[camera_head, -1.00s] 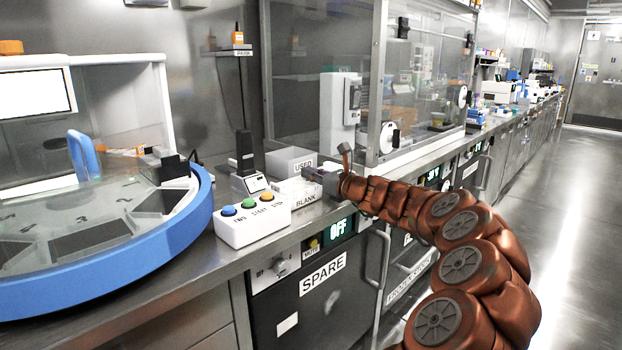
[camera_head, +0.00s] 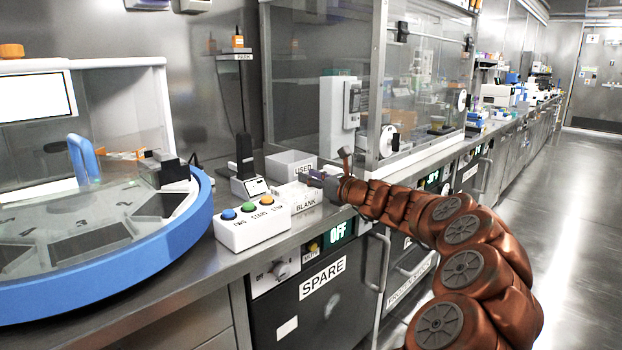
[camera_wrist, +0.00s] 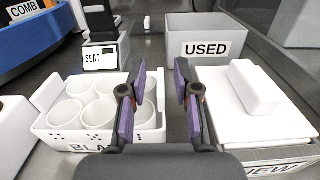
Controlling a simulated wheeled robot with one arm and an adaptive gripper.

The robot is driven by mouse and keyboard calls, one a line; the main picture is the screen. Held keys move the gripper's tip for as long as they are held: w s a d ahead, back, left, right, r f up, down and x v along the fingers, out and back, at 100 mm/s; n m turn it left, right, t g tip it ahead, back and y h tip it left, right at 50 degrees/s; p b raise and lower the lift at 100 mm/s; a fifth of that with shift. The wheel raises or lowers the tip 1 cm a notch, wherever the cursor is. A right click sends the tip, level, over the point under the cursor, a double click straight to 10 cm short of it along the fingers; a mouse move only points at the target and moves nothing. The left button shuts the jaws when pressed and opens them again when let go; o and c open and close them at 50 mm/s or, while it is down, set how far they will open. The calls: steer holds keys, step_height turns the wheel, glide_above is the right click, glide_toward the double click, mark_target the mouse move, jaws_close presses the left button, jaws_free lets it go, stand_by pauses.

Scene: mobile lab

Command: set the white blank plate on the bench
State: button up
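A white tray (camera_wrist: 152,136) with several round white wells sits at the left in the wrist view, its front label partly hidden and reading "BLA". In the head view this low white box (camera_head: 306,204) is labelled BLANK and stands on the steel bench (camera_head: 222,282). In the head view my gripper (camera_head: 320,181) is small, above the far right part of the BLANK box.
A grey bin labelled USED (camera_wrist: 207,37) stands behind. A white-topped box (camera_wrist: 238,122) with a white block (camera_wrist: 254,88) on it is at the right. A three-button box (camera_head: 252,226), a blue-rimmed round machine (camera_head: 110,282) and a glass enclosure (camera_head: 310,80) flank the bench area.

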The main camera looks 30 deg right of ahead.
steer(key=p+v, duration=0.3)
steer(key=v, duration=0.8)
steer(key=shift+s, duration=0.4)
steer(key=shift+d, duration=0.15)
